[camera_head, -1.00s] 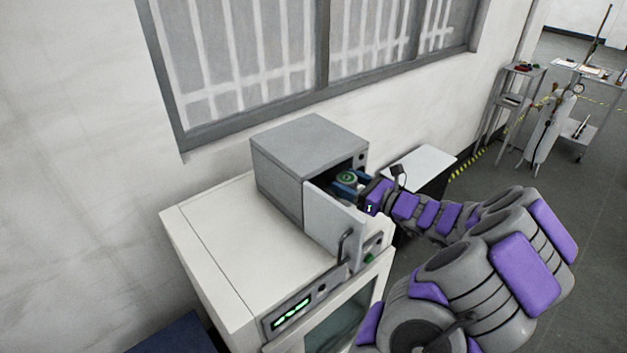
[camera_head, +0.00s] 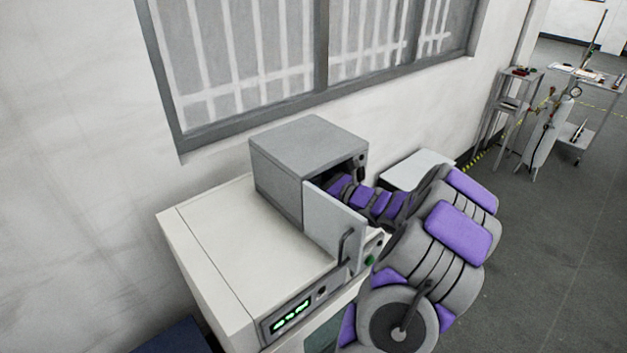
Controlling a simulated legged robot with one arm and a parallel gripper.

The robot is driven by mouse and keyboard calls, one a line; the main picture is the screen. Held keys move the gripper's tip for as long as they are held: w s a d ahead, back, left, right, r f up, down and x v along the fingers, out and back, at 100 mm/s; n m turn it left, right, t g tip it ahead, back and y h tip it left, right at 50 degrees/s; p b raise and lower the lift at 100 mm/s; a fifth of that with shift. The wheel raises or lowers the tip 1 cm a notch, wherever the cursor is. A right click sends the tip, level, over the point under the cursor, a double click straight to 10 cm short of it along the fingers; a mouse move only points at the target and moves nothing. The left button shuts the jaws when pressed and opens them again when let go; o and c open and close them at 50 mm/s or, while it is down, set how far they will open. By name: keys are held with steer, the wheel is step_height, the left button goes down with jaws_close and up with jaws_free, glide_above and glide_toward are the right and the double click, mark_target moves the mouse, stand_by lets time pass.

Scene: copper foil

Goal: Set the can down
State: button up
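The can is out of sight in the current view. My arm's end reaches through the open front of a small grey box-shaped cabinet (camera_head: 308,143), which stands on a white machine. The cabinet's door (camera_head: 333,222) is swung open toward the front and hides part of the opening. The fingers of my gripper are hidden inside the cabinet, so I cannot see whether they hold the can.
The white machine's top (camera_head: 235,250) has bare room left of and in front of the cabinet. The open door stands close to my arm. A white-topped table (camera_head: 418,168) is behind my arm. A gas cylinder (camera_head: 548,135) and metal stands are far right.

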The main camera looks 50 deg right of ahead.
steer(key=o, duration=1.3)
steer(key=shift+s, duration=0.15)
steer(key=s, duration=0.7)
steer(key=s+d+p, duration=0.1)
steer(key=s, duration=0.2)
steer(key=shift+s, duration=0.9)
